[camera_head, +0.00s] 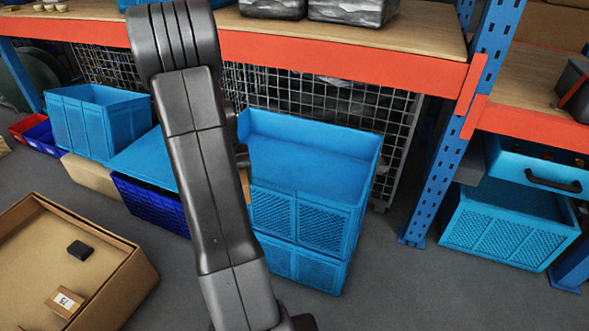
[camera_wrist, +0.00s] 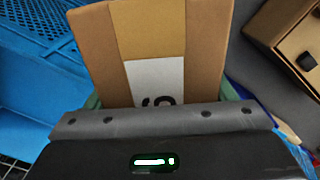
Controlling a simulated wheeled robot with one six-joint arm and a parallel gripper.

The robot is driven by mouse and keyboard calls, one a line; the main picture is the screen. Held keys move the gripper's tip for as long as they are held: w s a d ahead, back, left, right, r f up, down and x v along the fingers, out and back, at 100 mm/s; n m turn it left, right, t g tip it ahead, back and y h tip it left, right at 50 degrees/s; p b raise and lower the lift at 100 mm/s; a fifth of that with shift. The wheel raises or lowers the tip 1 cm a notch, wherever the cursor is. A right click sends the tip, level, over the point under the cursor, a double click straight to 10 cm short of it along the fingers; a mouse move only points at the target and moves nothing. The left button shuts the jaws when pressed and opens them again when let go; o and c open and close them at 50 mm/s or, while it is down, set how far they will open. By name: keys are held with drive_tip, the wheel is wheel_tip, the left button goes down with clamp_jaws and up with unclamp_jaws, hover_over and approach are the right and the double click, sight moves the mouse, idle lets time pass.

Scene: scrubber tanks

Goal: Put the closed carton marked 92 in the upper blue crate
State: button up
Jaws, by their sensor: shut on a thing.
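In the wrist view my gripper (camera_wrist: 160,97) is shut on a brown carton (camera_wrist: 205,45), with a finger at each side. The carton's top end looks closed, with a tan strip down its middle. A white label shows dark figures partly cut off by the gripper body, so I cannot read the full number. In the head view the gripper is hidden behind my arm. The upper blue crate (camera_head: 298,219) stands on a lower blue crate (camera_head: 305,265), right of my arm. Its visible inside looks empty. In the wrist view blue crate walls (camera_wrist: 35,60) lie left of the carton.
A large open cardboard box (camera_head: 110,290) at the lower left holds a black object (camera_head: 80,250) and a small carton marked 75 (camera_head: 66,302). An orange shelf beam (camera_head: 340,68) runs above the crates; a blue upright (camera_head: 440,150) stands right. More blue crates flank them.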

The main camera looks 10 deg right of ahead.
drive_tip(key=shift+d+r, duration=0.2)
drive_tip(key=shift+r, duration=0.35)
drive_tip(key=s+d+m, duration=0.3)
drive_tip(key=s+d, duration=0.3)
drive_tip(key=d, duration=0.4)
drive_tip(key=s+d+m, duration=0.4)
drive_tip(key=s+d, duration=0.2)
drive_tip(key=d, duration=0.4)
drive_tip(key=shift+s+f, duration=0.25)
drive_tip(key=shift+f, duration=0.15)
